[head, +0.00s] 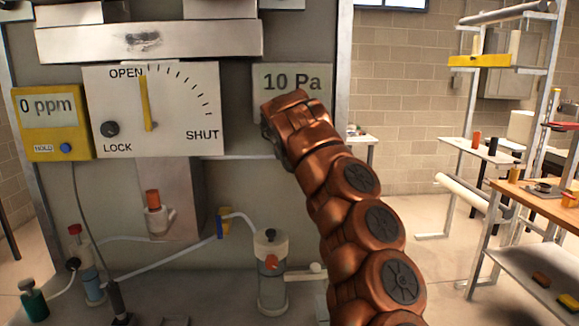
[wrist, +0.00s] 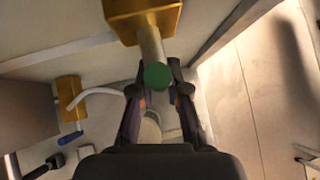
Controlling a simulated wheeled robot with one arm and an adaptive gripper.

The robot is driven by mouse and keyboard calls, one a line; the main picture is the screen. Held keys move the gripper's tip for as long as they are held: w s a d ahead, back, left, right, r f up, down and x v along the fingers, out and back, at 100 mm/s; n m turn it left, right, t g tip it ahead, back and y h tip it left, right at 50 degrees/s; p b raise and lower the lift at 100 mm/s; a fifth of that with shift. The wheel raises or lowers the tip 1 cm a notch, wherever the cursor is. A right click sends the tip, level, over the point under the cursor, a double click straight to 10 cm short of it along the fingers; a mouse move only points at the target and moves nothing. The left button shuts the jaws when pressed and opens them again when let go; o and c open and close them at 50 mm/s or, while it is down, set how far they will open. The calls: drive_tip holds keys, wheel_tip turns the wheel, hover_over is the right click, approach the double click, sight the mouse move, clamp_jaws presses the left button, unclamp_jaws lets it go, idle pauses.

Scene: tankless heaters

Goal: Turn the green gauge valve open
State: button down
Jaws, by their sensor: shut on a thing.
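The green gauge valve (wrist: 158,76) shows in the wrist view as a round green end on a pale stem, which comes out of a brass-coloured block (wrist: 145,18). My gripper (wrist: 159,82) has one finger on each side of the green end and is shut on it. In the head view my wrist covers the valve and the fingers. A display reading "10 Pa" (head: 291,80) sits just above my wrist there.
A white dial panel (head: 180,125) has its yellow pointer (head: 145,100) near OPEN. A yellow meter (head: 52,122) reads 0 ppm. Tubing and a pale cylinder (head: 271,275) stand below the panel. Shelves and a workbench (head: 540,205) are at the right, with open floor between.

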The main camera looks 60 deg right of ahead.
drive_tip(key=shift+r, duration=0.1)
drive_tip(key=c, duration=1.1)
unclamp_jaws()
drive_tip(key=shift+c, duration=0.2)
drive_tip(key=shift+a, duration=0.1)
drive_tip(key=v, duration=1.1)
drive_tip(key=shift+a+r, duration=0.25)
drive_tip(key=shift+a, duration=0.05)
drive_tip(key=shift+s, duration=0.15)
